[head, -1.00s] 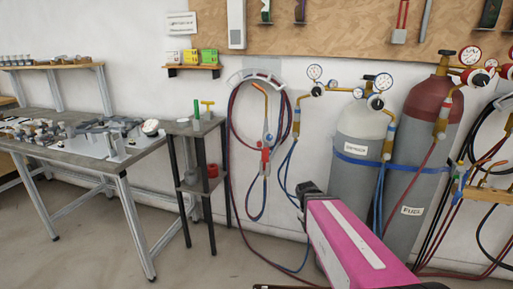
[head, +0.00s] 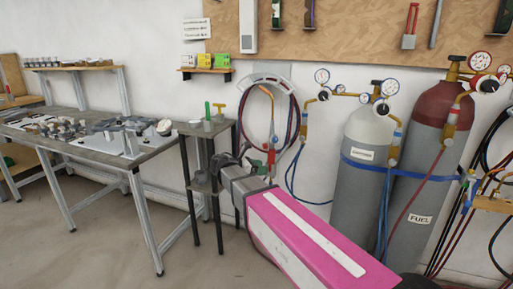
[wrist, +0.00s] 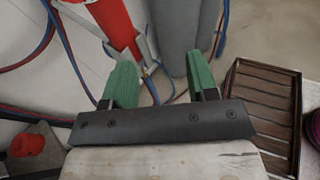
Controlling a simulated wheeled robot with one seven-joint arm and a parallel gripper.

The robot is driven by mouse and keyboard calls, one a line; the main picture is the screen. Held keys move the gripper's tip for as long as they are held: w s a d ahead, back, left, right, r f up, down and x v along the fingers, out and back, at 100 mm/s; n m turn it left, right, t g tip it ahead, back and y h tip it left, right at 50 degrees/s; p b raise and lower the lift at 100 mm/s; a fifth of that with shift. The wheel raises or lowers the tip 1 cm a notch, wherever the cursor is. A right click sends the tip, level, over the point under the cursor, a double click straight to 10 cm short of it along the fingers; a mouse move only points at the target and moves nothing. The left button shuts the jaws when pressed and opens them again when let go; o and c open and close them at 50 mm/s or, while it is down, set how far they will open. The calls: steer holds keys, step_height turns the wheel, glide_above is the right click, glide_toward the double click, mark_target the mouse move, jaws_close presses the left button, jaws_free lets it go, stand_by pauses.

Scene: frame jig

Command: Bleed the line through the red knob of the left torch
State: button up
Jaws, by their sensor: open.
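The left torch (head: 271,130) hangs on the wall in the head view, its copper tip up and hoses below. Red shows on its lower part (head: 270,156), where the red knob is too small to make out clearly. My gripper (head: 225,163) is just left of the torch's lower end, beside the small stand. In the wrist view, my gripper (wrist: 161,82) has its two green fingers wide apart with nothing between them. A red cylindrical part (wrist: 112,20) lies beyond the left finger; I cannot tell which part it is.
The small dark stand (head: 216,190) is close to my gripper, and a red item (wrist: 27,146) is at lower left in the wrist view. Grey and red gas cylinders (head: 368,170) stand to the right. Red and blue hoses (wrist: 42,45) hang nearby. A workbench (head: 120,160) is at left.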

mark_target(266, 146)
steer(key=a+r+n+t+h, duration=0.2)
steer(key=a+r+n, duration=0.1)
steer(key=a+r, duration=0.5)
steer(key=x, duration=0.9)
steer(key=shift+w+f, duration=0.25)
steer(key=shift+w, duration=0.15)
steer(key=shift+d, duration=0.15)
steer(key=c, duration=0.9)
